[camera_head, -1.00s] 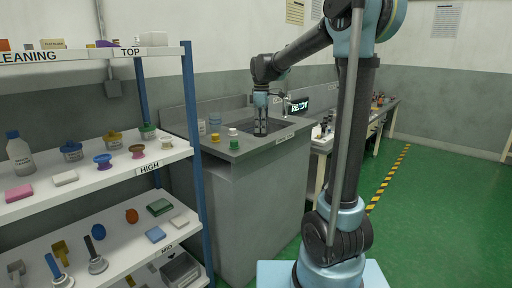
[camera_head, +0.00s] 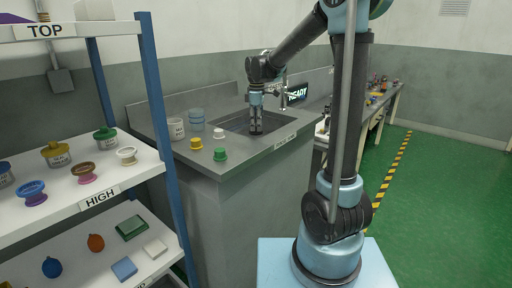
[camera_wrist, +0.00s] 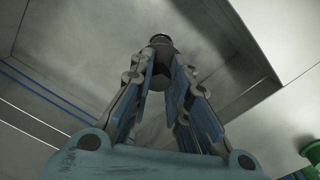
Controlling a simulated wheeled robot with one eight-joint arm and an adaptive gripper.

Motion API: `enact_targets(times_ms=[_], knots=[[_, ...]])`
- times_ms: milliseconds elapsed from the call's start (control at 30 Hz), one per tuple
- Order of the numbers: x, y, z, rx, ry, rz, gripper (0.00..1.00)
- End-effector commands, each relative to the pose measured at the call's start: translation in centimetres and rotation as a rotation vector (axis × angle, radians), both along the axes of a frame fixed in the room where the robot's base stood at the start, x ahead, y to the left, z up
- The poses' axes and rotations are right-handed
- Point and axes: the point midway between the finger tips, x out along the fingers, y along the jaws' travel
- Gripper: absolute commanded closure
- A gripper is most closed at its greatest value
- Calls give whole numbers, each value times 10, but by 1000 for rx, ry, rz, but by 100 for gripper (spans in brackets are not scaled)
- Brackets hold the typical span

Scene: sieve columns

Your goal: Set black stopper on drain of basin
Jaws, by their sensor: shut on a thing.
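My gripper (camera_head: 256,130) points down over the sunken basin (camera_head: 228,124) in the grey counter. In the wrist view, its two fingers (camera_wrist: 163,68) are closed in around a dark round piece, which looks like the black stopper (camera_wrist: 161,40). Its top shows just beyond the fingertips, and the fingers hide part of it. The grey basin floor and walls (camera_wrist: 75,70) lie around it. I cannot make out the drain in either view, nor tell whether the stopper touches the basin floor.
Yellow (camera_head: 196,144), white (camera_head: 218,133) and green (camera_head: 220,154) stoppers stand on the counter left of the basin, near a white jar (camera_head: 177,129) and a blue container (camera_head: 196,119). A faucet (camera_head: 284,95) rises behind the basin. A loaded shelf (camera_head: 165,140) stands at left.

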Motion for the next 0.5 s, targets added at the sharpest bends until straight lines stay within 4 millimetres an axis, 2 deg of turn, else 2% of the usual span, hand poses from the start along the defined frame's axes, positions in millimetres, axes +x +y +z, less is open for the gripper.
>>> enact_targets(times_ms=[200, 500], knots=[[0, 2, -35, 0, 0, 3, 100], [0, 2, -61, 0, 0, 2, 100]])
